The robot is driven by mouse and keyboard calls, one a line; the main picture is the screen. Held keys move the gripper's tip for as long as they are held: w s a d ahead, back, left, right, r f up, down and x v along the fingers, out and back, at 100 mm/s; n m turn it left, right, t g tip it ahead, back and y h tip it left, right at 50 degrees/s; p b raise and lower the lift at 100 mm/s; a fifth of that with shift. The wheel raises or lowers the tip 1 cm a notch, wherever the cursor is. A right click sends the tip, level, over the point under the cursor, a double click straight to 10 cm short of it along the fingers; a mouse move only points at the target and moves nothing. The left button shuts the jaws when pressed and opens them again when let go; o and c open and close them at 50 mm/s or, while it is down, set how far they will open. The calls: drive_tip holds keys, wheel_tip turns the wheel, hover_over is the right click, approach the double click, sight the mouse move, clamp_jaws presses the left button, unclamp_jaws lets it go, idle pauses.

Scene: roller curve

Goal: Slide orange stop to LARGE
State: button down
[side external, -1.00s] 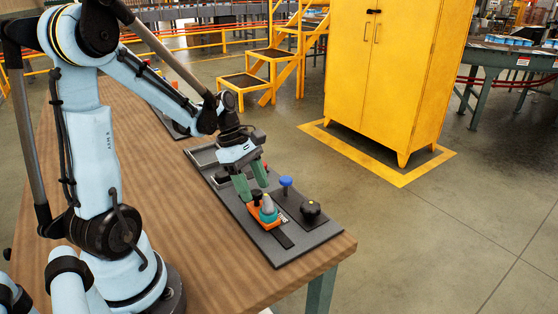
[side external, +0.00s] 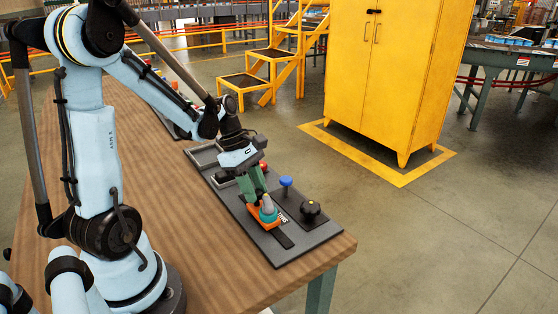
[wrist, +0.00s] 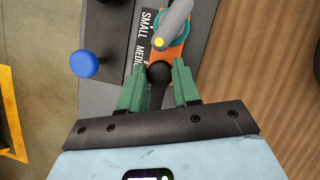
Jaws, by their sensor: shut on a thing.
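The orange stop (side external: 264,224) is a low orange block on a dark grey panel (side external: 294,242). It also shows in the wrist view (wrist: 178,53), bearing a teal collar with a grey tapered handle. A black round knob (wrist: 158,74) stands at its near end. My gripper (side external: 256,201) is down at the stop, its green fingers shut on the black knob, one on each side in the wrist view (wrist: 158,80). Beside the stop, a label strip (wrist: 144,40) reads SMALL and a partly covered MEDI. No LARGE label is readable.
A blue knob (side external: 286,181) stands beside the stop and shows in the wrist view (wrist: 84,64). A black knob (side external: 310,209) sits near the panel's right end. A grey tray (side external: 205,155) lies behind. Bare wooden table (side external: 190,215) lies left of the panel.

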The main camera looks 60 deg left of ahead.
hover_over(245, 199)
drive_tip(key=shift+a, duration=0.2)
drive_tip(key=c, duration=0.8)
unclamp_jaws()
drive_tip(key=shift+c, duration=0.2)
drive_tip(key=shift+d, duration=0.1)
drive_tip(key=v, duration=1.2)
drive_tip(key=shift+d, duration=0.1)
drive_tip(key=d+f+m+t+y, duration=0.2)
drive_tip(key=d+m+t+y, duration=0.2)
drive_tip(key=d+m, duration=1.6)
drive_tip(key=m+t, duration=0.1)
drive_tip(key=m, duration=0.1)
drive_tip(key=shift+w+d+f+m, duration=0.25)
drive_tip(key=shift+d+m, duration=0.05)
drive_tip(key=shift+d, duration=0.05)
